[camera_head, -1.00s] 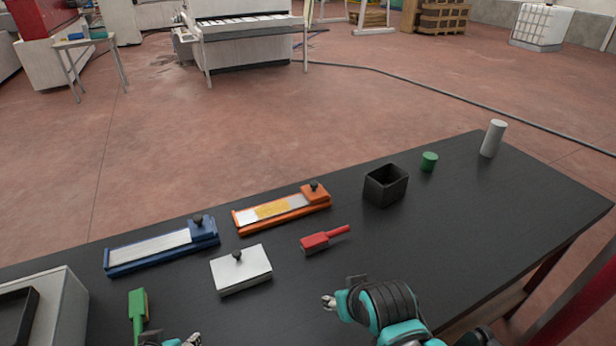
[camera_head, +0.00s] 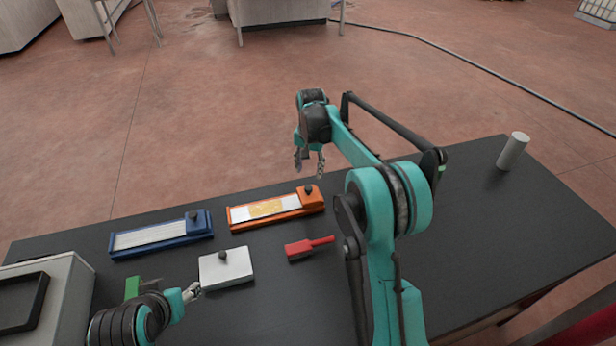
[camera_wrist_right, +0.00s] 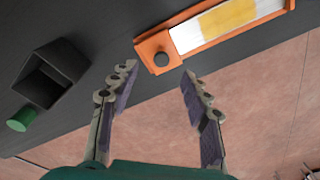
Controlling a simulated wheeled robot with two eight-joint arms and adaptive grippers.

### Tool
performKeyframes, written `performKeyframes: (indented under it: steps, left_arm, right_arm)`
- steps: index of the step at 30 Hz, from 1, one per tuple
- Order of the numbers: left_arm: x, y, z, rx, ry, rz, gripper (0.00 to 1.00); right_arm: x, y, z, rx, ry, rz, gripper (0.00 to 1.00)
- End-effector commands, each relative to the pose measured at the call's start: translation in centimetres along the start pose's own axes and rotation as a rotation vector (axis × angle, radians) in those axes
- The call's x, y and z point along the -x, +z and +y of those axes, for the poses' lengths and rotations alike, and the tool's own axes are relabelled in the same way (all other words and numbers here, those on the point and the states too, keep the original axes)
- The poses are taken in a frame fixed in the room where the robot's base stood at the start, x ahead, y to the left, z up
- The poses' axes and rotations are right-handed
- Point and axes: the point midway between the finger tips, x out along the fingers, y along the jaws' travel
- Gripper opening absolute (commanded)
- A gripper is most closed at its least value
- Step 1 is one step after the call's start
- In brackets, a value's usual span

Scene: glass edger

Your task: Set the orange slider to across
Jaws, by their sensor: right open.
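The orange slider (camera_head: 276,208) lies on the black table, a long tray with a white and yellow strip. Its orange block with a dark knob (camera_head: 308,190) is at the right end. In the right wrist view the knob (camera_wrist_right: 161,59) shows just beyond and between my fingertips. My right gripper (camera_head: 309,172) is open and empty, above the slider's right end and apart from it; it also shows in the wrist view (camera_wrist_right: 157,75). My left gripper (camera_head: 192,291) is low at the lower left, beside the white block; its fingers are too small to judge.
A blue slider (camera_head: 160,237) lies left of the orange one. A white block with a knob (camera_head: 226,268) and a red-handled brush (camera_head: 308,248) lie in front. A black box (camera_wrist_right: 46,77) and green cylinder (camera_wrist_right: 22,119) stand near. A white cylinder (camera_head: 513,150) stands far right.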

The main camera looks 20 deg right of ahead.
Motion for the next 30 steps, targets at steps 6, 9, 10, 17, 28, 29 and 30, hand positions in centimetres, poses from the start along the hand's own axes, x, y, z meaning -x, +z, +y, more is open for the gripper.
performKeyframes:
  steps: [6,9,10,17,28,29,30]
  left_arm:
    - [1.5,-1.1,0.0,0.000,0.000,0.000,0.54]
    - [1.6,-1.2,0.0,0.000,0.000,0.000,0.54]
    - [1.6,-1.2,0.0,0.000,0.000,0.000,0.54]
    - [1.4,-1.0,0.0,0.000,0.000,0.000,0.54]
    - [1.2,-0.9,0.0,0.000,0.000,0.000,0.54]
    - [1.2,-0.9,0.0,0.000,0.000,0.000,0.54]
    - [1.2,-0.9,0.0,0.000,0.000,0.000,0.54]
  right_arm:
    - [-2.6,-2.2,-1.2,-0.076,0.038,-0.049,0.48]
    - [-3.5,-2.4,-1.3,-0.089,0.045,-0.057,0.48]
    - [-3.7,-2.5,-1.3,-0.091,0.046,-0.059,0.48]
    - [-7.1,-2.3,-1.2,-0.093,0.047,-0.060,0.48]
    - [-11.2,-2.0,-1.0,-0.092,0.047,-0.059,0.48]
    - [-11.3,-2.0,-1.0,-0.092,0.047,-0.059,0.48]
    - [-11.3,-2.0,-1.0,-0.092,0.047,-0.059,0.48]
